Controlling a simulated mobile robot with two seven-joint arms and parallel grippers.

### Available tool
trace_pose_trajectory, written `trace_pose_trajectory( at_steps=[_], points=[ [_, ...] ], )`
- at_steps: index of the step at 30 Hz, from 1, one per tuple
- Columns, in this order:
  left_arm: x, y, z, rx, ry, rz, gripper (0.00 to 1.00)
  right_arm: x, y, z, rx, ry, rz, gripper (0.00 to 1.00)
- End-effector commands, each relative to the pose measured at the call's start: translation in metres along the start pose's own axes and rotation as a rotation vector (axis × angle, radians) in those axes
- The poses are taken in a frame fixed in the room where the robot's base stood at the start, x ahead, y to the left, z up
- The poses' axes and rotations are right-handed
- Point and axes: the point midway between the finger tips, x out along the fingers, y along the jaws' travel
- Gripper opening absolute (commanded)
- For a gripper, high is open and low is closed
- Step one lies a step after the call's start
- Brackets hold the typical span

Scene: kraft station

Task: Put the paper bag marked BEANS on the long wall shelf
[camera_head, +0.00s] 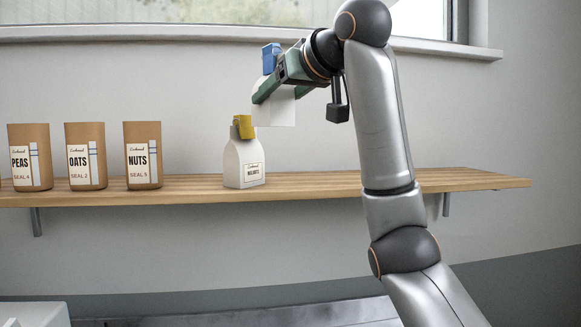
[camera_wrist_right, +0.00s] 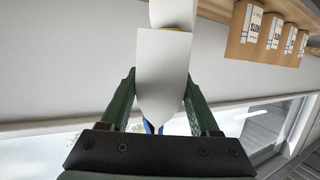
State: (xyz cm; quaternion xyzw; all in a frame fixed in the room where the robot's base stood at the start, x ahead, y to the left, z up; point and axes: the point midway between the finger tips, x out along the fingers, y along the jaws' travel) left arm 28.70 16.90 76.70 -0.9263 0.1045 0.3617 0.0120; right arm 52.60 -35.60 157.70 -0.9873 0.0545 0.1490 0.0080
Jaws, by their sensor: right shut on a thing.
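My right gripper (camera_head: 282,92) is raised above the long wooden wall shelf (camera_head: 330,184), its green fingers shut on a white paper bag (camera_head: 284,110) with a blue clip (camera_head: 270,57) at its top. No marking shows on the held bag, so I cannot read whether it says BEANS. In the right wrist view the bag (camera_wrist_right: 163,75) sits between both fingers (camera_wrist_right: 160,100). Its lower edge is above the shelf top in the head view, up and to the right of a standing white bag. My left gripper is not in view.
The white bag with a yellow clip (camera_head: 243,163) stands on the shelf, its small label seeming to read WALNUTS. Brown bags marked PEAS (camera_head: 31,158), OATS (camera_head: 86,156) and NUTS (camera_head: 143,155) stand left. The shelf's right part is bare, partly behind my arm. A window sill (camera_head: 130,33) runs above.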

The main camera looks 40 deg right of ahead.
Motion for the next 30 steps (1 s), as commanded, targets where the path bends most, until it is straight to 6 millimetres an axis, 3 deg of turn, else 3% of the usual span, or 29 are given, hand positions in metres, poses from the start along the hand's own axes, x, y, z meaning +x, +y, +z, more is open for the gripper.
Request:
trace_pose_trajectory(
  at_steps=[8,12,23,30],
  points=[
    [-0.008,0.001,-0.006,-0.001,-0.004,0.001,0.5,0.031,0.066,0.021,0.004,-0.001,0.006,0.0],
    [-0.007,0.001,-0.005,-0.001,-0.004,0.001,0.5,0.047,0.085,0.047,0.0,-0.002,0.004,0.0],
    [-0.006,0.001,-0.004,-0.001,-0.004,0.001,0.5,0.065,0.11,0.075,-0.001,0.002,0.002,0.0],
    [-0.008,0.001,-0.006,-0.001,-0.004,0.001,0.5,0.072,0.108,0.098,-0.001,0.002,0.002,0.0]
  ],
)
